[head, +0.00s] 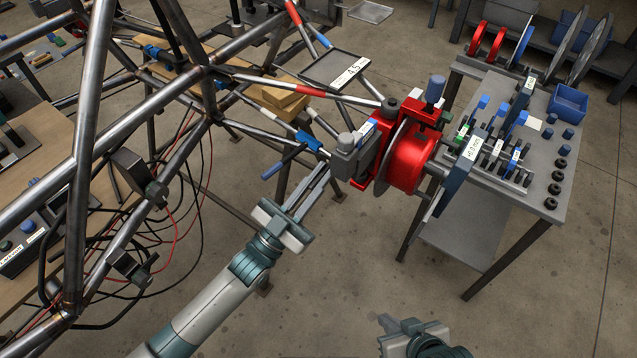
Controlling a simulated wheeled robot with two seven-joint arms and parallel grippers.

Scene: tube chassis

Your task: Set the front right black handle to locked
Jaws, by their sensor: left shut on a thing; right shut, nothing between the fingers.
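I cannot clearly tell which part is the front right black handle. A dark grey block (346,158) with a round knob sits at the end of a chassis tube, left of a red hub assembly (409,162). A black round knob (390,105) stands on top near the red bracket. My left gripper (325,173) reaches up from below, its long fingers shut at the lower left of the grey block. What lies between its fingertips is too small to make out. My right gripper (386,325) is shut and empty low in the picture, away from the chassis.
The tube chassis (90,150) fills the left side, with black clamps and hanging cables. A grey parts table (520,200) stands at the right. The floor between is clear.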

